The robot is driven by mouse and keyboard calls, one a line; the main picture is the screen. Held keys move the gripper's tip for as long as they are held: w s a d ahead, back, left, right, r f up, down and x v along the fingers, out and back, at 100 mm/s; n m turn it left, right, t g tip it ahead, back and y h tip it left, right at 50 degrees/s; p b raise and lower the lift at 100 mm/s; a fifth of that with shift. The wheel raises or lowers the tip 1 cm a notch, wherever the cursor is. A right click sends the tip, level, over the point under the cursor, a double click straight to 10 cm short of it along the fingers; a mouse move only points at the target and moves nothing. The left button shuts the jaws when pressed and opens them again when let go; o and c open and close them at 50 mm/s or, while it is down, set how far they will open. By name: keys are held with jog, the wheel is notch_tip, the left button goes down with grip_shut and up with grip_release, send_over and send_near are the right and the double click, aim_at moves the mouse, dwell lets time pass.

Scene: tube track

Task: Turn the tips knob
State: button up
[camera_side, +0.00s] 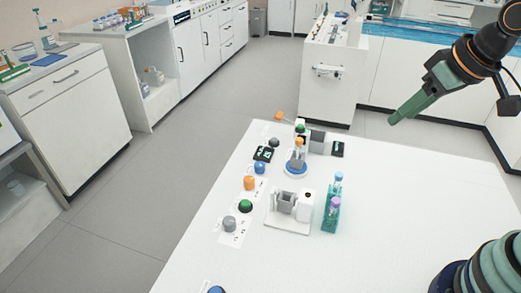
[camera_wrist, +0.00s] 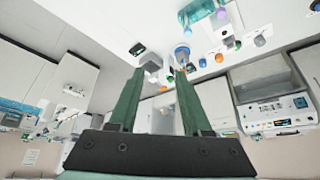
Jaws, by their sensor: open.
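Several knobs stand along the left side of the white table: a grey knob (camera_side: 229,224), a green knob (camera_side: 245,206), an orange knob (camera_side: 249,183) and a blue knob (camera_side: 260,167). White label cards lie by them, but the print is too small to read, so I cannot tell which is the tips knob. My gripper (camera_side: 395,119) is in the air at the upper right, well away from the knobs. In the wrist view its two green fingers (camera_wrist: 160,80) are apart with nothing held between them.
A grey-and-white holder (camera_side: 287,222) and a teal rack (camera_side: 330,218) with capped tubes stand mid-table. A blue-based device (camera_side: 296,168) and a lever with an orange ball (camera_side: 279,115) are near the far end. The right part of the table is clear.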

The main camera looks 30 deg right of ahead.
jog(key=shift+o, duration=1.4)
jog(key=n+g, duration=0.6)
jog(key=n, duration=0.9)
send_over(229, 220)
notch_tip(229, 220, down, 12)
notch_tip(229, 220, down, 12)
jog(key=shift+f, duration=0.2)
